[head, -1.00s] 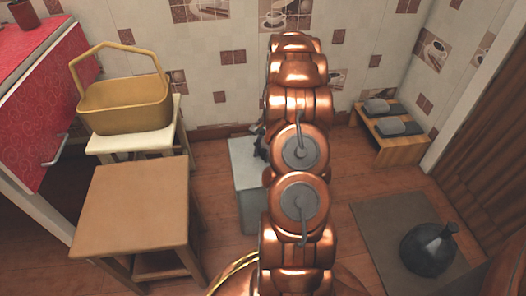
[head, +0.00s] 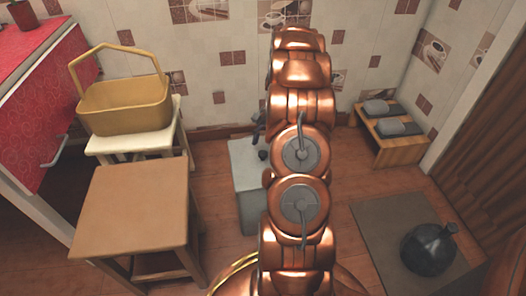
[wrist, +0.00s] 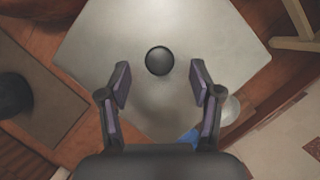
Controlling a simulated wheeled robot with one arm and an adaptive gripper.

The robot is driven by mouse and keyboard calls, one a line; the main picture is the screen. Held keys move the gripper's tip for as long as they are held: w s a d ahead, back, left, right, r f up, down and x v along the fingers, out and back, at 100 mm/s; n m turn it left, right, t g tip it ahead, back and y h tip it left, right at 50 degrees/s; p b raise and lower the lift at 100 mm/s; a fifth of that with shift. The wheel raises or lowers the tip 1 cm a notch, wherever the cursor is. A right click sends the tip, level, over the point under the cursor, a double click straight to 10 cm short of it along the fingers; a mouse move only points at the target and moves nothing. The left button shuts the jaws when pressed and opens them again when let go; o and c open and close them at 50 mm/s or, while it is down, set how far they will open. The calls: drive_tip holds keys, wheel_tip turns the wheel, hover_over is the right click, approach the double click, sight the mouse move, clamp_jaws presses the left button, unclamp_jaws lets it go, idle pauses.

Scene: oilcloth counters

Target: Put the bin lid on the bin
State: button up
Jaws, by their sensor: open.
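The wrist view shows a flat grey square lid (wrist: 205,40) with a round black knob (wrist: 159,61) near its middle. In the head view, a grey box-shaped bin (head: 248,200) stands on the floor, partly hidden behind my arm, and the dark knob (head: 262,154) shows at its top. The lid appears to lie over the bin, but I cannot tell how well it is seated. My gripper (wrist: 160,66) is open, its fingers on either side of the knob in the picture, with clear gaps. The gripper also shows small and dark above the knob in the head view (head: 257,137).
A brown stool (head: 135,205), and a cream stool (head: 132,142) with a yellow basket (head: 125,105), stand left. A dark jug (head: 428,250) sits on a grey mat (head: 378,215) at right. A low wooden rack (head: 405,150) is behind. Blue (wrist: 190,137) shows by the lid's lower corner.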

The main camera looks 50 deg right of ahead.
drive_tip(key=v, duration=0.8)
drive_tip(key=s+a+r+n+g+h+p, duration=0.15)
drive_tip(key=a+r+n+p, duration=0.25)
drive_tip(key=a+r+p, duration=0.95)
drive_tip(key=s+a+r+n+h+p, duration=0.1)
drive_tip(key=s+a+r+n+p, duration=0.25)
drive_tip(key=a+r+p, duration=1)
drive_tip(key=s+a+r+n+p, duration=0.2)
drive_tip(key=s+a+r+p, duration=0.1)
drive_tip(key=s+r, duration=0.3)
drive_tip(key=s+a+r+n+h+p, duration=0.1)
drive_tip(key=s+a+r+n+p, duration=0.2)
drive_tip(key=s+r+p, duration=0.3)
drive_tip(key=s+a+r+n+h+p, duration=0.1)
drive_tip(key=s+a+r+n+p, duration=0.2)
drive_tip(key=s+r, duration=0.4)
drive_tip(key=shift+s+a+r+p, duration=0.4)
drive_tip(key=shift+r+p, duration=0.6)
drive_tip(key=shift+r, duration=1.3)
drive_tip(key=shift+w+a+n, duration=0.1)
drive_tip(key=shift+w+n, duration=0.05)
drive_tip(key=shift+n, duration=0.1)
